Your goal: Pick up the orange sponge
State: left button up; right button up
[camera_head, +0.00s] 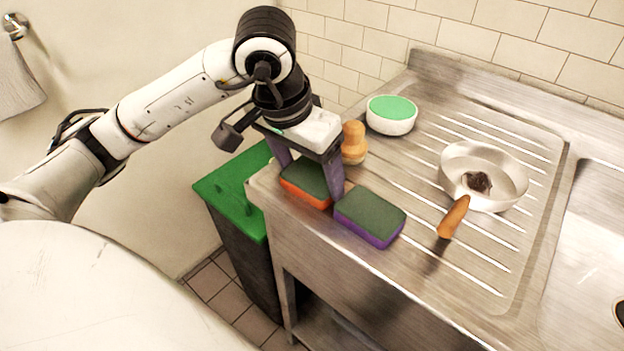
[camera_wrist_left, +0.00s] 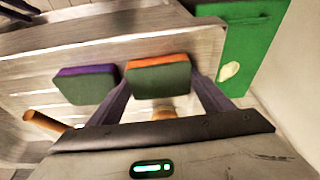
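The orange sponge (camera_head: 306,184), orange with a dark green top, lies on the steel counter near its left edge. It also shows in the left wrist view (camera_wrist_left: 158,78), between the fingertips. My left gripper (camera_head: 312,182) points down over it, with its purple-grey fingers spread at the two ends of the sponge. The fingers look open; any contact with the sponge is too close to tell. The right finger partly hides one end of the sponge in the head view. My right gripper is not in view.
A purple sponge (camera_head: 369,219) lies just right of the orange one. A wooden shaker-like object (camera_head: 354,143) stands behind. A green-topped white bowl (camera_head: 391,115) and a pan (camera_head: 484,175) with a wooden handle are on the drainboard. A green-lidded bin (camera_head: 233,192) stands left of the counter.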

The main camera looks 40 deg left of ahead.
aim_at(310, 178)
pick_arm(q)
notch_tip(310, 178, up, 10)
jog(key=p, duration=0.1)
dwell(0.7)
jog(key=o, duration=0.3)
jog(key=shift+c, duration=1.3)
jog(key=shift+d, duration=0.1)
